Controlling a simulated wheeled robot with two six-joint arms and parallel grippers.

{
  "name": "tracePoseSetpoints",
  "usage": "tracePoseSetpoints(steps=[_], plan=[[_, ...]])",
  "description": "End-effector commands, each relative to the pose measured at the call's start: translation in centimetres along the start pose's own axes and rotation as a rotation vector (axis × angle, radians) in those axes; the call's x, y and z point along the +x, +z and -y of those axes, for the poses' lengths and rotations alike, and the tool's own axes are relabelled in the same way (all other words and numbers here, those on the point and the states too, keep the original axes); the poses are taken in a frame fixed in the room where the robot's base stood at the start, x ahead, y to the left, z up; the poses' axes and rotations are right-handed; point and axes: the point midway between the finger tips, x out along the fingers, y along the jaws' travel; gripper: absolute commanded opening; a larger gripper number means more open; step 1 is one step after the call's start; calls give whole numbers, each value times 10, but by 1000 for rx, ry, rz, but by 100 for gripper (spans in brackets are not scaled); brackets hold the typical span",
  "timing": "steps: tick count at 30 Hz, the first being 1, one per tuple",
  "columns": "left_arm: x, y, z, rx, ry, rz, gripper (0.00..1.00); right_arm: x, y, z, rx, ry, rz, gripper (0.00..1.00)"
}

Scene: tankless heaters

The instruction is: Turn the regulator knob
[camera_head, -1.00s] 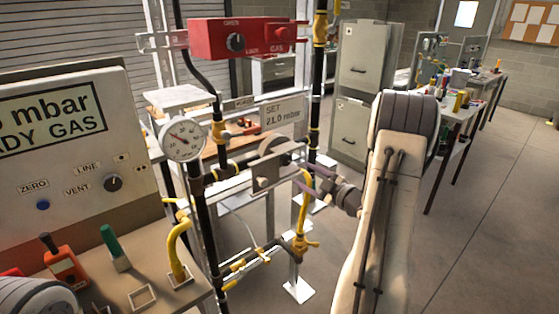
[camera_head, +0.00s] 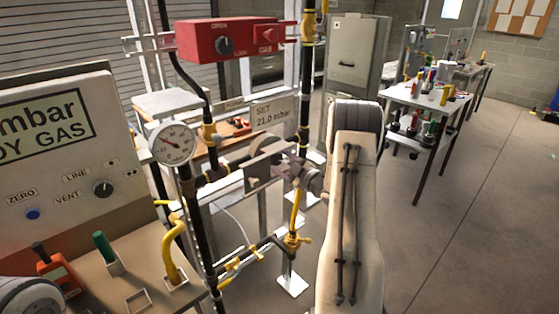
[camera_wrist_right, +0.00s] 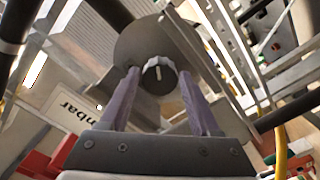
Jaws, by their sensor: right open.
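The regulator (camera_head: 262,158) is a grey round body on the black gas pipe, in the middle of the head view. Its knob (camera_wrist_right: 159,74) shows in the right wrist view as a small dark face with a light line and a pale ridged rim. My right gripper (camera_head: 298,174) is close against the regulator's right side. In the wrist view its two purple fingers (camera_wrist_right: 159,80) are open, one on each side of the knob. I cannot tell whether they touch it. In the head view the knob is hidden by the gripper. My left gripper is not in view.
A round pressure gauge (camera_head: 172,144) stands left of the regulator. A "SET 21.0 mbar" sign (camera_head: 272,113) is behind it, and a red gas box (camera_head: 232,40) is above. Open floor lies to the right.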

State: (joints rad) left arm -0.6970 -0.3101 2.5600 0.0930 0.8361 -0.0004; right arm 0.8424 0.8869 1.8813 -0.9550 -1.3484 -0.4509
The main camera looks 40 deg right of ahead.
Motion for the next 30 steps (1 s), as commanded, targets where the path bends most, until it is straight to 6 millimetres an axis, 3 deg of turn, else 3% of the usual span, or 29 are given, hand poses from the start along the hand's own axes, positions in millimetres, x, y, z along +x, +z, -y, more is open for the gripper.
tracePoseSetpoints(steps=[5, 10, 20, 30], plan=[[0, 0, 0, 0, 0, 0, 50, 0, 0, 0, 0, 0, 1, 64], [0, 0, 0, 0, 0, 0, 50, -1, 0, 0, 0, 0, 1, 0], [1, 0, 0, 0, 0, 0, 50, -1, 1, 0, 49, 0, 1, 0], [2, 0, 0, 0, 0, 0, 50, -1, 1, 0, 266, -1, 1, 0]])
